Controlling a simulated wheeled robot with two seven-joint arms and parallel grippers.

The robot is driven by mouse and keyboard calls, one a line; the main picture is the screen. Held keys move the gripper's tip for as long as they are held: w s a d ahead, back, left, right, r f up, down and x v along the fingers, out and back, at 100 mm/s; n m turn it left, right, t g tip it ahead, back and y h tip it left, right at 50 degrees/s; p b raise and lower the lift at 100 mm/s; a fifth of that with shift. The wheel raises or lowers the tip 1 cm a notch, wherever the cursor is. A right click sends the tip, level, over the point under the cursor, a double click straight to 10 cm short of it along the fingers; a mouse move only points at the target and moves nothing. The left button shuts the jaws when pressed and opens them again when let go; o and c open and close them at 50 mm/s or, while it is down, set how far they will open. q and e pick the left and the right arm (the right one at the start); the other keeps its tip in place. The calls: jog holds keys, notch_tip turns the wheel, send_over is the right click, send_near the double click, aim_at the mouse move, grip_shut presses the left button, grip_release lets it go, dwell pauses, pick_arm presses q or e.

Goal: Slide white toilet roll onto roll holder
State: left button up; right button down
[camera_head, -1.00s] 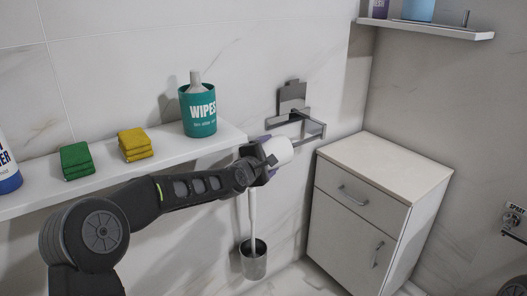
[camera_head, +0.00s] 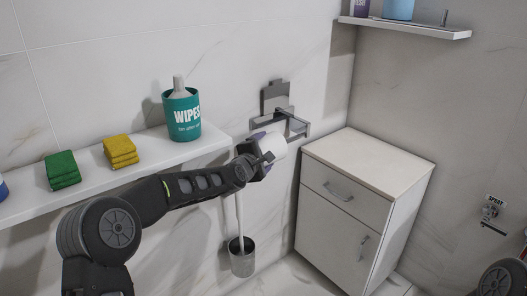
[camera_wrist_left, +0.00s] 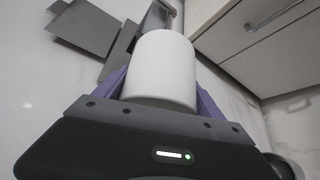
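The white toilet roll (camera_head: 273,148) is held at the end of my left arm, close to the wall holder. My left gripper (camera_head: 262,153) is shut on it; in the left wrist view the roll (camera_wrist_left: 162,68) stands between the purple fingers (camera_wrist_left: 160,95). The metal roll holder (camera_head: 290,122) is on the wall just behind and above the roll in the head view. In the left wrist view the holder (camera_wrist_left: 88,28) shows behind the roll, which hides part of it. I cannot tell whether roll and holder touch. My right gripper is not in view.
A white cabinet (camera_head: 345,205) stands right of the roll. A white shelf (camera_head: 190,153) on the left carries a wipes tub (camera_head: 182,116), yellow sponges (camera_head: 120,151) and green sponges (camera_head: 62,169). A toilet brush in a metal cup (camera_head: 242,260) is below the gripper.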

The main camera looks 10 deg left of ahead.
pick_arm(q)
jog(key=o, duration=0.4)
jog(key=v, duration=0.8)
jog(key=shift+f, duration=0.1)
